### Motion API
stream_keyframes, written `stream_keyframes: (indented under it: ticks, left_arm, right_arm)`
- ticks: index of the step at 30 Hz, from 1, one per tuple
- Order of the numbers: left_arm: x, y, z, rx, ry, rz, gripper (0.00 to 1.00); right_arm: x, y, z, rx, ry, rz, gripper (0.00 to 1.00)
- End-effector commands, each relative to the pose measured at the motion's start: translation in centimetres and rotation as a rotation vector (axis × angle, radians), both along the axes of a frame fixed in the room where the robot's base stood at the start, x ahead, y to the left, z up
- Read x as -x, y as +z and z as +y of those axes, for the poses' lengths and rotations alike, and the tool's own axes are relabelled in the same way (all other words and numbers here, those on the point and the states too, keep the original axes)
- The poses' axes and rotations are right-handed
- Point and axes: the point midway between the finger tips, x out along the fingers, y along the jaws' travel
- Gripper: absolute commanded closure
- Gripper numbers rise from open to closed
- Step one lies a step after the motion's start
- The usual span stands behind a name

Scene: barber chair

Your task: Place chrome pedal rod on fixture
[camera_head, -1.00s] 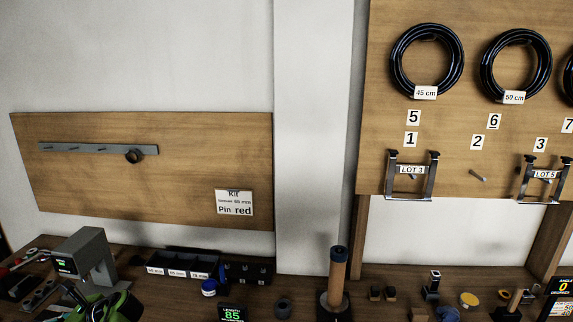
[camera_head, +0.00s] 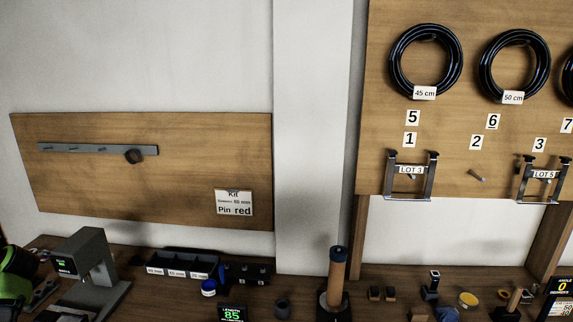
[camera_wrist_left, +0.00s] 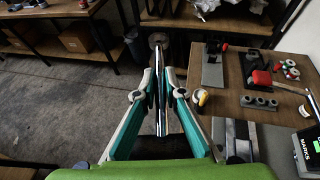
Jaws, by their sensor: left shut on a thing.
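My left gripper (camera_wrist_left: 163,80) is shut on a thin, shiny chrome rod (camera_wrist_left: 161,120) in the left wrist view. The rod runs lengthwise between the two teal fingers, and the fingers partly cover it. In the head view, only the green and black part of my left arm (camera_head: 14,285) shows at the lower left edge; the rod is hidden there. A grey stand with a small display (camera_head: 85,262) is on the bench near the arm. I cannot tell which item is the fixture. My right gripper is in neither view.
A labelled black bin (camera_head: 180,263), blue-lidded jar (camera_head: 208,287) and upright post (camera_head: 337,275) stand on the bench. A grey bar with pegs (camera_head: 85,149) hangs on the wooden wall panel. The wrist view shows bare floor (camera_wrist_left: 70,115) left of the gripper and a workbench (camera_wrist_left: 225,102) right.

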Motion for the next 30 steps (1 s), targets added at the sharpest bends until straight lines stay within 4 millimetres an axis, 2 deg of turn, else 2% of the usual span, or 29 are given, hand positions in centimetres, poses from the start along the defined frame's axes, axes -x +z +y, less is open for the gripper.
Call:
stream_keyframes:
  ticks: [5, 8, 11, 15, 20, 24, 27, 30]
  left_arm:
    - [-1.2, 1.5, -2.5, -0.005, -0.052, -0.006, 1.00]
    - [-1.9, 2.4, -4.5, -0.005, -0.093, -0.006, 1.00]
    - [-2.6, 3.2, -7.4, -0.005, -0.146, -0.006, 1.00]
    - [-3.5, 3.9, -13.2, -0.004, -0.249, -0.006, 1.00]
    - [-3.3, 3.9, -20.8, -0.001, -0.380, -0.005, 1.00]
    - [-1.6, 3.4, -27.2, 0.000, -0.498, -0.004, 1.00]
    - [0.1, 2.9, -31.2, 0.001, -0.578, -0.003, 1.00]
    - [2.0, 2.6, -34.3, 0.001, -0.644, -0.004, 1.00]
  right_arm:
    - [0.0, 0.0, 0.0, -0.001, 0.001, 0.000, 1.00]
    - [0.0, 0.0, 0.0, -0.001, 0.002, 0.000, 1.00]
    - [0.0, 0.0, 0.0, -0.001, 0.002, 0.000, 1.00]
    - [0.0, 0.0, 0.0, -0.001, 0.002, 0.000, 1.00]
    - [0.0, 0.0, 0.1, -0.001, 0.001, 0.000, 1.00]
    - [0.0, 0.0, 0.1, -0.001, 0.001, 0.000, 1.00]
    - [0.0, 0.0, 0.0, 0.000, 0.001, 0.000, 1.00]
    - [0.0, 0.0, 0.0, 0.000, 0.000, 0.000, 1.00]
